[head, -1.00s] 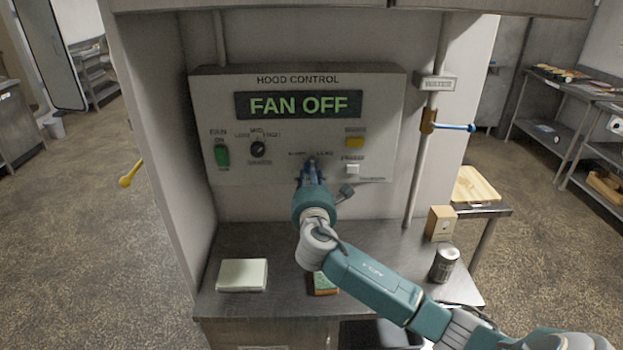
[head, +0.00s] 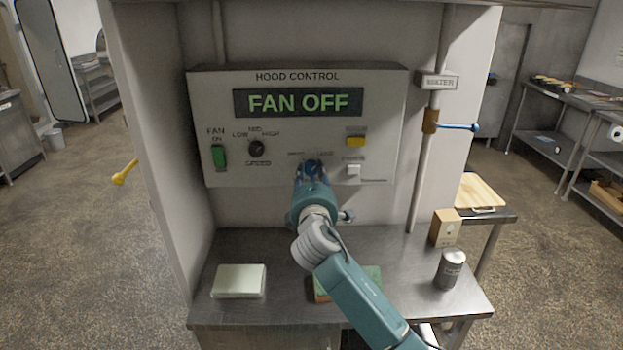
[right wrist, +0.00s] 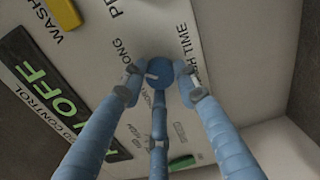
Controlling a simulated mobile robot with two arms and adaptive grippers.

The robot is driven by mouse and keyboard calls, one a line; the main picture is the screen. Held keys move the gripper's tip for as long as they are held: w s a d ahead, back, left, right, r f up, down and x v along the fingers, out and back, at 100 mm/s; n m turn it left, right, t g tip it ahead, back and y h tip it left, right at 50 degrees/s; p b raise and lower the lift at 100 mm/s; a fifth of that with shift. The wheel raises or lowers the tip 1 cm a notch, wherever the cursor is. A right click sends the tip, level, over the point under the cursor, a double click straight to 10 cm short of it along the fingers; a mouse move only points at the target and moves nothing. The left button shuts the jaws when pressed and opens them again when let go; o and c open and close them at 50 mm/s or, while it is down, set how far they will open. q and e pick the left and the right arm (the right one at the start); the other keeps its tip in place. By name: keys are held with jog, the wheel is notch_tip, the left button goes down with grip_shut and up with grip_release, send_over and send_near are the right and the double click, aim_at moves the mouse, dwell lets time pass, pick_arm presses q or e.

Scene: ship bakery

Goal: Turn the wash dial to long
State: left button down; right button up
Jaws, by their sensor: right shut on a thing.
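The hood control panel (head: 215,85) is on the wall ahead, with a lit display (head: 298,102) reading "FAN OFF". My right gripper (head: 313,168) is at the lower middle of the panel and hides the wash dial in the head view. In the right wrist view the wash dial (right wrist: 160,70) is a round blue knob with a pale pointer mark toward the left. My right gripper (right wrist: 160,84) has its fingers closed around it. "LONG" and "TIME" lettering shows beside the knob. I cannot tell exactly which label the pointer meets. My left gripper is not in view.
Close to the dial are the speed knob (head: 257,149), green fan switch (head: 218,156), yellow button (head: 355,141) and white button (head: 353,171). A pale block (head: 239,281), a can (head: 450,269) and a wooden box (head: 445,228) stand on the steel counter (head: 230,312) below.

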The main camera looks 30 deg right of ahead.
jog(key=shift+f+m, duration=0.15)
jog(key=shift+m, duration=0.45)
jog(key=shift+m+b, duration=0.3)
jog(key=o, duration=1.2)
jog(key=shift+c, duration=0.2)
jog(key=v, duration=1.2)
